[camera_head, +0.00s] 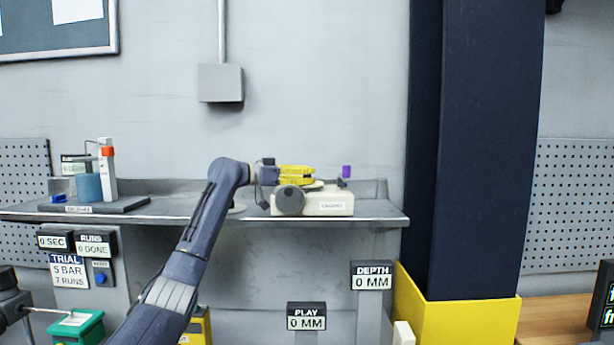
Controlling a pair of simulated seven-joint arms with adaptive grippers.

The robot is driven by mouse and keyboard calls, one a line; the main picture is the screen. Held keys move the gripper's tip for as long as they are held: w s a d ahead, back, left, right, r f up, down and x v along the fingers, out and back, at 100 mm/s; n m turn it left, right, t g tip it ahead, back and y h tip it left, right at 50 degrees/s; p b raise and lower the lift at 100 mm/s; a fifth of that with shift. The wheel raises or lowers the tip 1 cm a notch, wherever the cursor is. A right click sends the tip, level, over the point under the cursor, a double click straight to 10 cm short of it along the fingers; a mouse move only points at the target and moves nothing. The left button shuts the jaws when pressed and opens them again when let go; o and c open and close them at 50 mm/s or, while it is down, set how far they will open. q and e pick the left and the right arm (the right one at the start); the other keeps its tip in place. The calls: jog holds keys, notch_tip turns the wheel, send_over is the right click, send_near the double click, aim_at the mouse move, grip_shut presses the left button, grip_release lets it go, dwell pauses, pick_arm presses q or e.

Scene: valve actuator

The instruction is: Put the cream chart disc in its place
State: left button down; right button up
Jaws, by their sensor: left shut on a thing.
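My left gripper (312,175), with yellow fingers, is shut just above the cream box-shaped device (325,205) on the shelf. A thin pale edge under the fingers looks like the cream chart disc (314,186); the fingers hide most of it. I cannot tell whether the disc touches the device. The device has a round grey knob (290,201) at its front left and a small purple-topped part (346,172) at its right. My right gripper is not in view.
The grey shelf (385,216) has a free strip right of the device. A pale round piece (237,209) lies beside my left arm. At the left, a dark tray (130,206) carries a blue cup (88,187) and a white-and-orange stand (107,172). A dark column (483,150) stands to the right.

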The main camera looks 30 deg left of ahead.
pick_arm(q)
jog(key=shift+f, duration=0.3)
